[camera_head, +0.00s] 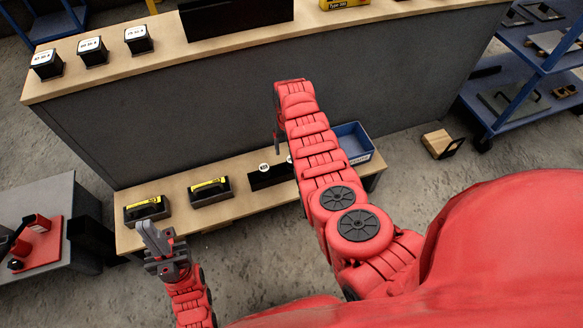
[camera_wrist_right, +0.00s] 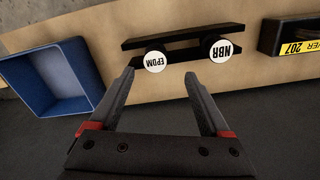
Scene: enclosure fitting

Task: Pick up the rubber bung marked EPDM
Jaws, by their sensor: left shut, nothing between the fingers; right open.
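The EPDM bung (camera_wrist_right: 154,61) shows its white round label, upside down, in the right wrist view. It sits in a black rack (camera_wrist_right: 182,37) beside the NBR bung (camera_wrist_right: 219,48). My right gripper (camera_wrist_right: 160,76) is open and empty, with its fingertips pointing toward the rack; the EPDM label appears between the fingertip lines, and contact cannot be told. In the head view the rack (camera_head: 268,178) stands on the low shelf, partly hidden by my right arm. My left gripper (camera_head: 150,238) is shut and empty, near the shelf's left front end.
A blue bin (camera_head: 352,142) stands beside the rack on the wooden shelf (camera_head: 180,187). Black holders with yellow labels (camera_head: 210,191) stand left of it. A taller counter (camera_head: 200,50) rises behind, with several labelled boxes. A blue cart (camera_head: 520,70) is at right.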

